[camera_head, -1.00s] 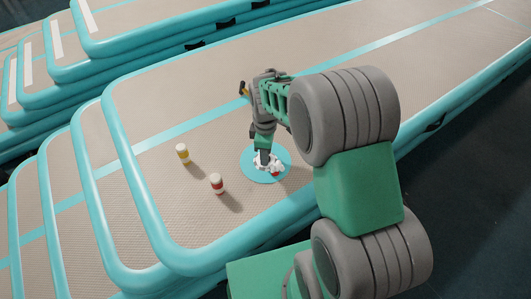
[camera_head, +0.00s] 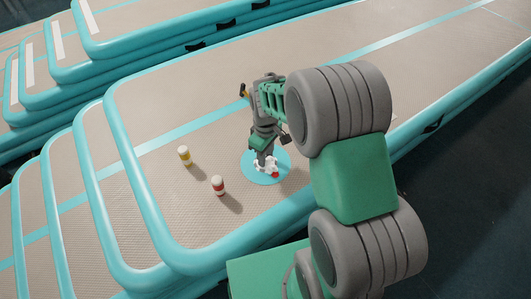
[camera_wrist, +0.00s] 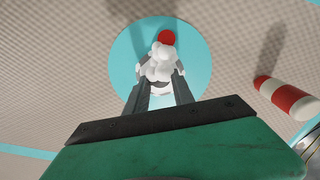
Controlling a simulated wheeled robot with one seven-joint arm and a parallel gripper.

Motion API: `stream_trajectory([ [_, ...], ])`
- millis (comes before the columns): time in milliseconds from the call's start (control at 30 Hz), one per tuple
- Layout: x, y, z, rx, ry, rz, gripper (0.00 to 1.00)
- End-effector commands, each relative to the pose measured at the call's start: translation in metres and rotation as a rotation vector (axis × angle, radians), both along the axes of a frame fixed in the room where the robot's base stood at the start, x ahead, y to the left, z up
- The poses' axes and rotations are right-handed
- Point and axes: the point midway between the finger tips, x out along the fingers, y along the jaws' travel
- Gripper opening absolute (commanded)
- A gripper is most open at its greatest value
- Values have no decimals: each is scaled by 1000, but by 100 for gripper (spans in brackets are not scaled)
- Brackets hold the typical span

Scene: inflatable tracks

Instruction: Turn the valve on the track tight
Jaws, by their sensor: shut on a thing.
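The valve (camera_head: 264,165) is a white, lobed piece with a red spot, set in a round teal patch (camera_head: 249,175) on the beige track (camera_head: 220,120). In the wrist view the white valve (camera_wrist: 158,70) sits between my two dark fingers, with its red part (camera_wrist: 166,37) just beyond them. My gripper (camera_wrist: 160,85) is shut on the valve from above. In the head view my gripper (camera_head: 263,159) points down at the patch and hides part of the valve.
A red-and-white cylinder (camera_head: 218,186) and a yellow-and-white cylinder (camera_head: 184,155) stand on the track left of the patch. The red-and-white cylinder (camera_wrist: 288,98) shows at right in the wrist view. More stacked tracks (camera_head: 140,40) lie at the upper left.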

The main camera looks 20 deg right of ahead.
Motion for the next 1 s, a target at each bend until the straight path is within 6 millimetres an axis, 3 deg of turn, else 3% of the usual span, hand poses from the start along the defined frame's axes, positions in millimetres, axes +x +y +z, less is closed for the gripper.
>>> stream_trajectory([
  [500, 0, 0, 1, 0, 1, -444, 0],
  [1000, 0, 0, 0, 0, 1, -616, 0],
])
